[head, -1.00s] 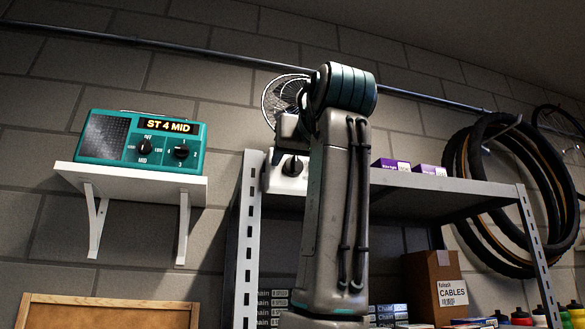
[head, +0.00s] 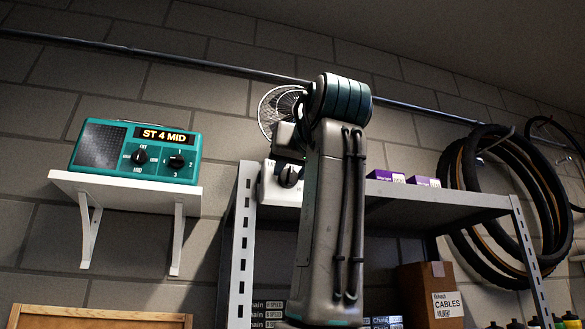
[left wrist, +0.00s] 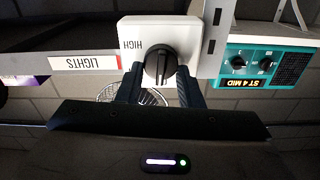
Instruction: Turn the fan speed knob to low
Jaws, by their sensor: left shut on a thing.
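The fan speed knob (head: 289,177) is black and sits on the front of a white fan base (head: 280,197) at the left end of the metal shelf. The wire fan cage (head: 277,108) shows above it, partly behind my arm. In the left wrist view, which is upside down, the knob (left wrist: 160,63) lies between the fingers of my left gripper (left wrist: 160,80). The gripper is shut on the knob. The word HIGH is readable beside the knob; other markings are hidden or too small, and I cannot tell the knob's exact setting. My right gripper is out of view.
A teal radio (head: 135,153) reading ST 4 MID, with two similar black knobs, stands on a white wall shelf (head: 125,190) at left. Purple boxes (head: 385,176) stand on the metal shelf (head: 440,200). A LIGHTS label (left wrist: 96,63) is on the shelf edge. Tyres (head: 520,200) hang at right.

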